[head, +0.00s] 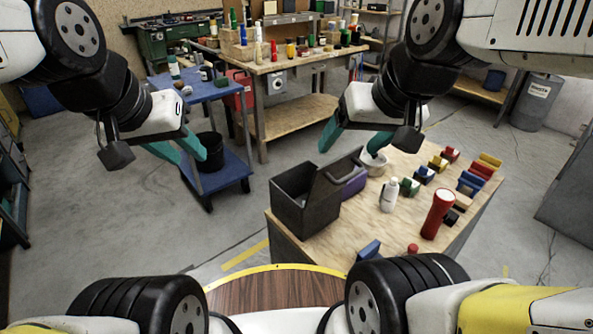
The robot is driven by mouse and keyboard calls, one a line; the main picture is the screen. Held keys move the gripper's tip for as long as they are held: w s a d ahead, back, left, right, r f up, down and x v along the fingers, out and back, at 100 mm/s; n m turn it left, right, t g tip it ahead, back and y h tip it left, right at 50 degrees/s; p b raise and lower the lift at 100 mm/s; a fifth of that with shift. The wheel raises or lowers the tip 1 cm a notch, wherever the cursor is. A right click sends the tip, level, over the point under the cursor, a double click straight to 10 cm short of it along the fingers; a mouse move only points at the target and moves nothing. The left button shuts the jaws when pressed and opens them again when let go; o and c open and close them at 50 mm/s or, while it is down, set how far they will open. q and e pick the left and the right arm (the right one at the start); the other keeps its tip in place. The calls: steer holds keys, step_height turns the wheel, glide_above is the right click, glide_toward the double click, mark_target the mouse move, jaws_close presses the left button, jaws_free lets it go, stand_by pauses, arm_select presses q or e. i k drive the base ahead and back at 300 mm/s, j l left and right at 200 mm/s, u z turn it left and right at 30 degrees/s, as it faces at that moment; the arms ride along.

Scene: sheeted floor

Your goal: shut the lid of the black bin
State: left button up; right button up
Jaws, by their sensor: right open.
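The black bin (292,206) stands on the left part of the wooden table in front of me. Its lid (337,178) is raised and tilted up along the bin's right side, so the bin's top is open. My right gripper (348,152) is open and empty, with its teal fingers spread just above and behind the raised lid. I cannot tell whether a finger touches the lid. My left gripper (191,160) is off to the left, away from the bin, with its teal fingers apart and nothing visible between them.
On the wooden table (360,224) stand a white bottle (389,195), a red cylinder (437,214), a white bowl (374,165) and several coloured blocks right of the bin. A blue cart (222,173) stands behind my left gripper. Floor left of the table is clear.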

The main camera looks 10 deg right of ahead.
mark_target(339, 184)
steer(key=k+j+z, duration=0.1)
steer(key=j+z, duration=0.25)
steer(key=k+j+z, duration=0.15)
steer(key=j+z, duration=0.25)
